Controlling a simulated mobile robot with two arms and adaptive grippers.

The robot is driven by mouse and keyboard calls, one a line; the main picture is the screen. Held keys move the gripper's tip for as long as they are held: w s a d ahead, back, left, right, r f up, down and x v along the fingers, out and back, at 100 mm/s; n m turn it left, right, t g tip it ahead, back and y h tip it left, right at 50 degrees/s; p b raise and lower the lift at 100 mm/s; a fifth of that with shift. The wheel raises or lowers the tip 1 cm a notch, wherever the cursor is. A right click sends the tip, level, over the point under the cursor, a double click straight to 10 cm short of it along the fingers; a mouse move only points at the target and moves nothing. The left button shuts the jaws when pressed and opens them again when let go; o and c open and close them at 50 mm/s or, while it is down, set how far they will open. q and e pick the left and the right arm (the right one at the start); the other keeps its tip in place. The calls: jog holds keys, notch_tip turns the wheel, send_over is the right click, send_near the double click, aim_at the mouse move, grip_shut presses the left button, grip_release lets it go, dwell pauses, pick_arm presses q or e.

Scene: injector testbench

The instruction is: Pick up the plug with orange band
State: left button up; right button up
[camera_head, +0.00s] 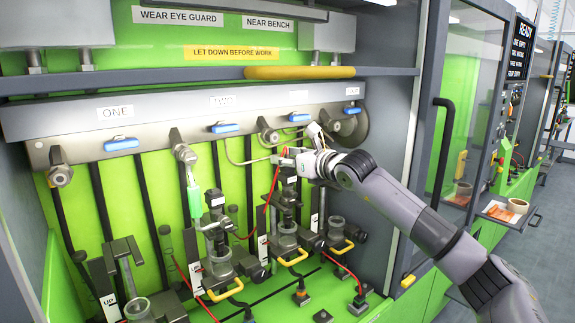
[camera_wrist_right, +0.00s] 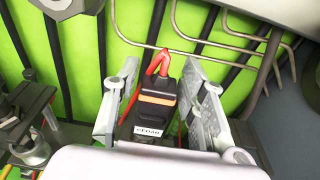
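The plug with the orange band (camera_wrist_right: 158,98) is a black block in the right wrist view, with a red cable looping from its top and a white label below the band. My right gripper (camera_wrist_right: 157,84) has its two grey fingers on either side of the plug, with narrow gaps visible, so it looks open around it. In the head view my right gripper (camera_head: 290,158) is at the test bench, by the third station from the left. The plug is hard to make out there behind the gripper. My left gripper is not in view.
A grey rail (camera_head: 180,115) with blue handles runs above the stations. Several glass cups with yellow handles (camera_head: 225,290) stand below. Bent metal pipes (camera_wrist_right: 225,45) pass close behind the plug. A cabinet frame (camera_head: 400,130) stands right of the station.

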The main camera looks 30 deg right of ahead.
grip_shut()
dwell(0.4)
jog(key=shift+r+b, duration=0.6)
jog(key=shift+r, duration=0.8)
jog(key=shift+s+r+b, duration=0.2)
jog(key=shift+r+b, duration=0.15)
jog(key=s+d+b, duration=0.1)
jog(key=s+b, duration=0.8)
jog(key=s, duration=0.8)
jog(key=shift+s+d, duration=0.2)
jog(key=shift+s, duration=0.1)
